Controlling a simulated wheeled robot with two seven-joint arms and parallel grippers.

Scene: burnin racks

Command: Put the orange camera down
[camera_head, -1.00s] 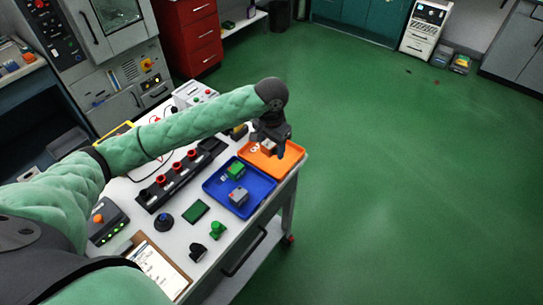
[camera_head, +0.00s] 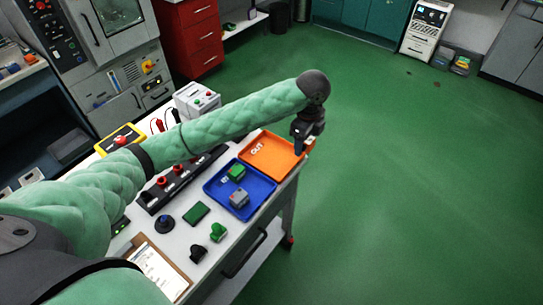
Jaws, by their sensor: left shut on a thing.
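My left gripper (camera_head: 300,149) points down over the right edge of the orange tray (camera_head: 262,161), at the right end of the bench. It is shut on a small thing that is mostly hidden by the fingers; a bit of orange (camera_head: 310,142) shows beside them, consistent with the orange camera. I cannot tell whether that thing touches the tray. The tray is marked OUT, and the part of it that shows is empty. My right gripper is not in view.
A blue tray (camera_head: 212,185) beside the orange one holds a green block (camera_head: 236,172) and a grey block (camera_head: 239,198). A black rack (camera_head: 152,200) with red rings, green parts and a clipboard (camera_head: 158,268) lie on the bench. Open floor is to the right.

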